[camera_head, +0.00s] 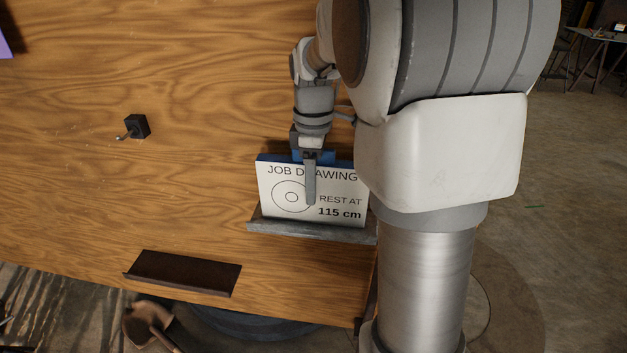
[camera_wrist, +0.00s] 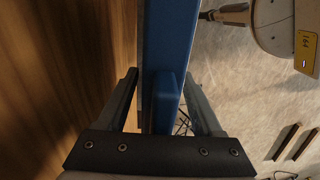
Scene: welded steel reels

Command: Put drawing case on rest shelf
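The drawing case (camera_head: 341,187) is a blue slab with a white front lettered "JOB DRAWING, REST AT 115 cm". In the head view it stands upright, its lower edge at a grey shelf (camera_head: 300,229) on the wooden panel; whether its full weight rests there I cannot tell. My gripper (camera_head: 310,190) comes from above, one finger over the white front, the other hidden behind. In the wrist view the blue case (camera_wrist: 170,35) lies between both fingertips (camera_wrist: 161,78), which appear to meet its sides. A second, dark brown shelf (camera_head: 182,273) is lower left and empty.
The wooden panel (camera_head: 200,90) fills the left side, with a small black block with a knob (camera_head: 136,127) on it. A purple piece is at the top left corner. Open floor (camera_head: 570,220) lies at the right.

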